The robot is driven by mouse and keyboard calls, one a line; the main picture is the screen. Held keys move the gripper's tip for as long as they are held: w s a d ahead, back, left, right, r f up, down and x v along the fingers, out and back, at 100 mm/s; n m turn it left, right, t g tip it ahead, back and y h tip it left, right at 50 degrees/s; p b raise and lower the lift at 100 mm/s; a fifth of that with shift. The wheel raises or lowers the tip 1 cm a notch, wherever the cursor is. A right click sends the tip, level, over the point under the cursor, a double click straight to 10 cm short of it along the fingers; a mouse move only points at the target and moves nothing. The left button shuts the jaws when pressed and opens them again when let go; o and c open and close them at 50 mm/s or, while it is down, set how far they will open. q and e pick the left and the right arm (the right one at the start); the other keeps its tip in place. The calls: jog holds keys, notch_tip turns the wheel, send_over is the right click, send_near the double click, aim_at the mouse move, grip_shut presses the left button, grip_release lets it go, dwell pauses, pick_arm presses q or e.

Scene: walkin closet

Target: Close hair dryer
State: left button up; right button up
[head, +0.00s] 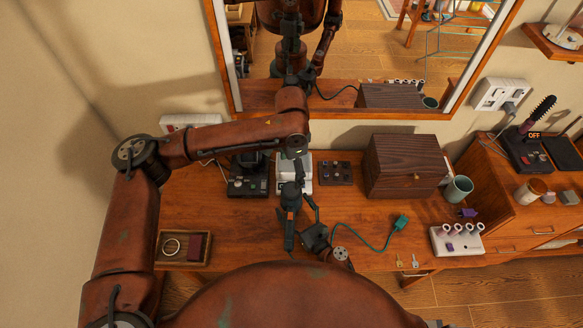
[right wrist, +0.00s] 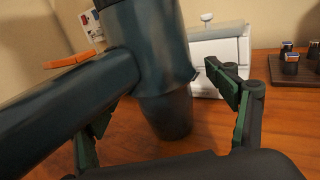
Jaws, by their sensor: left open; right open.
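The hair dryer (right wrist: 158,75) is dark teal and fills much of the right wrist view. Its barrel is roughly upright, and its handle (right wrist: 70,105) stands out at a wide angle toward the lower left. My right gripper (right wrist: 165,98) is open, its green-padded fingers on either side of the barrel; contact cannot be told. In the head view my left gripper (head: 291,208) is open, reaching down over the desk, with an orange part showing. An orange tip (right wrist: 66,62) shows beyond the handle in the right wrist view. In the head view the dryer is hard to separate from my dark grippers.
A white box (right wrist: 220,55) stands behind the dryer. A dark wooden box (head: 402,165), a knob tray (head: 335,173) and a mug (head: 457,189) are to the right. A mirror (head: 370,65) hangs behind.

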jog(key=v, duration=1.2)
jog(key=shift+f, duration=0.1)
dwell(0.4)
